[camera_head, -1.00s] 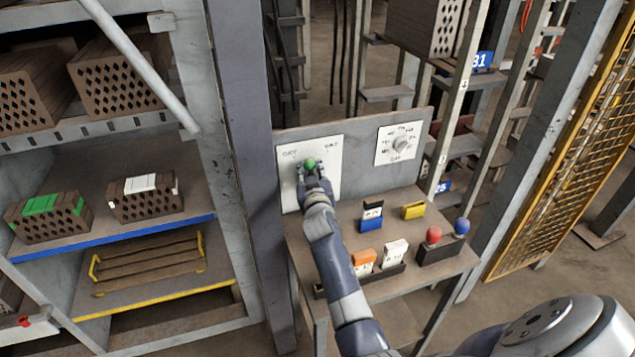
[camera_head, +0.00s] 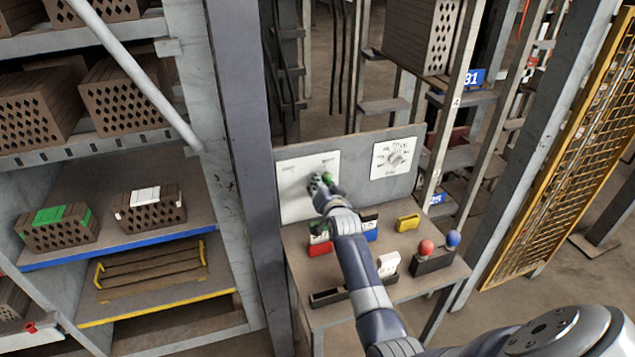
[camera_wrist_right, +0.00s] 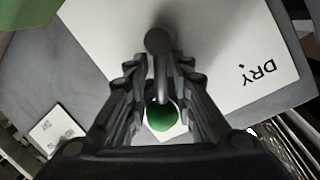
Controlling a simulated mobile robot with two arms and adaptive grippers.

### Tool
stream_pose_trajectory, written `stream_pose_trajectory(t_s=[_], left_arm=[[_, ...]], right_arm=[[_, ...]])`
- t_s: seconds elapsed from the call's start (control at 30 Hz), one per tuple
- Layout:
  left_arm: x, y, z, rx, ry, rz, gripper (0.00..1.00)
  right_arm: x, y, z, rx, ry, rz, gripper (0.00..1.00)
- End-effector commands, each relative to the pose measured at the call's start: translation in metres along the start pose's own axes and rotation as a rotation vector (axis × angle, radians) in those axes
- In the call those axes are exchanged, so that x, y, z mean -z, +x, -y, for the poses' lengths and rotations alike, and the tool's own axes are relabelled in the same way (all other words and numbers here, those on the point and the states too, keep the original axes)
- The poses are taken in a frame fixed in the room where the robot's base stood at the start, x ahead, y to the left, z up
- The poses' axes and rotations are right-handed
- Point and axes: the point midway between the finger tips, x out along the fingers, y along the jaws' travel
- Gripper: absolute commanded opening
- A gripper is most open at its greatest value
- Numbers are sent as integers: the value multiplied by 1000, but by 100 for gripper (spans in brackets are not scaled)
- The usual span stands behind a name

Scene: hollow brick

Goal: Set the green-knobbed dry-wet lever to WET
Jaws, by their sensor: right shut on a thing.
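The green knob (camera_head: 328,178) of the lever is at the right part of the white dry-wet plate (camera_head: 293,184), below the right-hand label. The labels are blurred in the head view, but DRY reads clearly on the plate (camera_wrist_right: 222,50) in the wrist view. My right gripper (camera_head: 323,184) is shut on the green knob, which shows between its fingers in the wrist view (camera_wrist_right: 161,116). The grey lever rod (camera_wrist_right: 160,65) runs from its round pivot to the knob. My left gripper is not in view.
A rotary dial (camera_head: 396,158) is on the same panel to the right. Below, the small table holds a red block (camera_head: 320,249), a yellow block (camera_head: 408,222), a white card (camera_head: 389,263), and a red ball (camera_head: 425,247) beside a blue one. A brick shelf stands at left.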

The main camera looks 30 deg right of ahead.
Motion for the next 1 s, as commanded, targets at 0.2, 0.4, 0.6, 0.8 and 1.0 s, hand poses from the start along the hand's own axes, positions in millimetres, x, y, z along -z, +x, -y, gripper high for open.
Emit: stream_pose_trajectory(t_s=[0.2, 0.4, 0.6, 0.8, 1.0], left_arm=[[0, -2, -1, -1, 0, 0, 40], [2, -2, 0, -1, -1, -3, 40], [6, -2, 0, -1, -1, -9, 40], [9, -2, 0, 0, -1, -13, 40], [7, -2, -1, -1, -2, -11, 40]], right_arm=[[-4, -1, -6, -1, 44, 17, 0], [-5, 0, -7, 0, 53, 18, 0], [-5, -1, -7, 0, 52, 18, 0], [-4, 0, -6, 2, 52, 17, 46], [-2, 0, -3, 5, 51, 14, 46]])
